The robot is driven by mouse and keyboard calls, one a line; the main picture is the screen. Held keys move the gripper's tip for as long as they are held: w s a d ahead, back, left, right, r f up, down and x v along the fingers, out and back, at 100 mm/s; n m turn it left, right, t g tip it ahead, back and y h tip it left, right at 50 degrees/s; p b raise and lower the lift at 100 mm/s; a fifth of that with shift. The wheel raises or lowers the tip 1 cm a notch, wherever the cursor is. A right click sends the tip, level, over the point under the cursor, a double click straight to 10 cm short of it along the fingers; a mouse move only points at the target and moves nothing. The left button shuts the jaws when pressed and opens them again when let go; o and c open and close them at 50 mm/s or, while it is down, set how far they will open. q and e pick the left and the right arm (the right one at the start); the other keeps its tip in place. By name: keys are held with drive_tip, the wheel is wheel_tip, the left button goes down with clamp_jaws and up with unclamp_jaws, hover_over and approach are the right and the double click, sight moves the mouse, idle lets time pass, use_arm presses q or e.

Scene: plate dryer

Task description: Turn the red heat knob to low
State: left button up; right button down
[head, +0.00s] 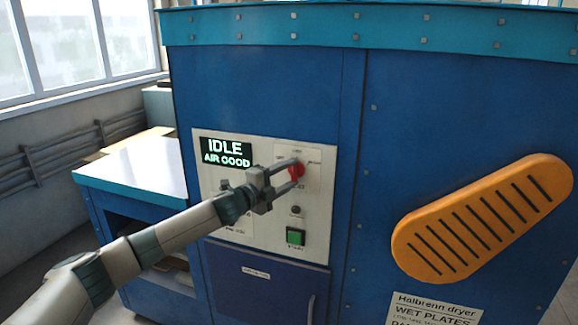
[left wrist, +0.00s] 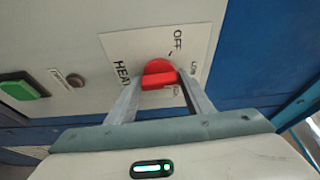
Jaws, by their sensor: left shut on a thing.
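The red heat knob (head: 296,171) is on the white control panel of the blue dryer. In the left wrist view the knob (left wrist: 158,74) sits between the fingers, its raised bar lying crosswise. My left gripper (head: 291,175) is shut on the knob, one finger on each side; its fingers also show in the left wrist view (left wrist: 160,88). The labels HEAT and OFF are readable around the knob in the wrist view. A label to the right is partly readable and one below is mostly hidden by a finger. I cannot tell which mark the knob points to. My right gripper is not in view.
The display (head: 227,152) reads IDLE and AIR GOOD. A green start button (head: 296,236) and a small dark button (head: 295,211) are below the knob. An orange slotted piece (head: 482,217) sticks out at the right. A white-topped side table (head: 135,166) stands at the left.

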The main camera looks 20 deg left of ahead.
use_arm(q)
drive_tip(key=shift+m+p, duration=0.3)
drive_tip(key=o, duration=1.1)
drive_tip(key=shift+c, duration=0.2)
drive_tip(key=shift+s, duration=0.1)
drive_tip(key=b+v, duration=0.7)
drive_tip(key=v, duration=1)
